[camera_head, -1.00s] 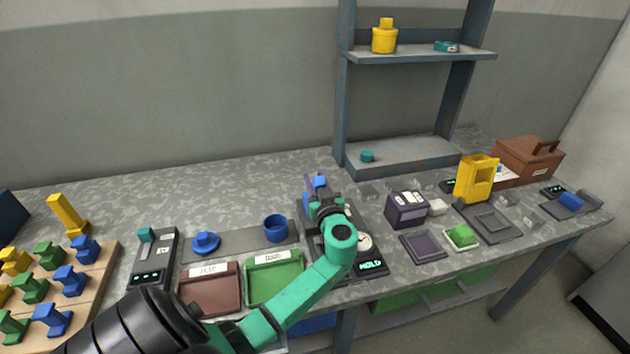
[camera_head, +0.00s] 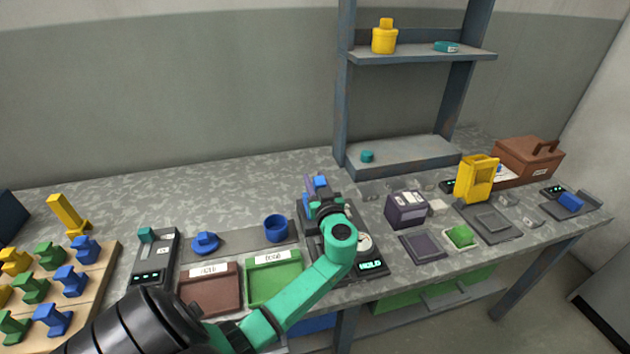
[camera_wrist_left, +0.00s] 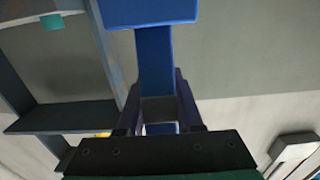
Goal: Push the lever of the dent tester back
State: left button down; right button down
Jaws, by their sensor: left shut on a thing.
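The dent tester (camera_head: 374,267) appears to be the dark device with a round dial and a lit green readout, right of the green tray. My left gripper (camera_head: 314,184) is over its back part, and my wrist hides much of it. In the left wrist view, the left gripper (camera_wrist_left: 160,112) is shut on a blue T-shaped part (camera_wrist_left: 154,65), whose wide end is at the top of the picture. Its blue end (camera_head: 320,181) also shows in the head view. I cannot tell whether it is the lever's handle. My right gripper is not in view.
A red-brown tray (camera_head: 210,309) and a green tray (camera_head: 274,293) lie left of the tester. A purple box (camera_head: 405,210) stands to its right. A grey shelf (camera_head: 402,158) rises behind. A wooden rack (camera_head: 96,290) with several coloured parts is far left.

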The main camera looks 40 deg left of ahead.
pick_arm(q)
jog(key=a+g+h+p, duration=0.1)
jog(key=p, duration=0.1)
jog(key=w+a+g+h+p, duration=0.1)
jog(key=h+p, duration=0.1)
jog(key=p, duration=0.1)
jog(key=w+a+g+h+p, duration=0.1)
jog(key=h+p, duration=0.1)
jog(key=shift+w+f+g+p, duration=0.15)
jog(key=shift+f+g+p, duration=0.1)
jog(key=shift+g+p, duration=0.05)
jog(key=shift+w+a+f+g+h+p, duration=0.2)
jog(key=shift+a+f+g+h+p, duration=0.15)
jog(key=shift+h+p, duration=0.25)
jog(key=shift+w+a+f+g+h+p, duration=0.1)
jog(key=shift+a+f+g+h+p, duration=0.25)
jog(key=shift+f+h+p, duration=0.25)
jog(key=shift+r, duration=0.1)
jog(key=c, duration=0.6)
grip_release()
jog(key=shift+o, duration=0.2)
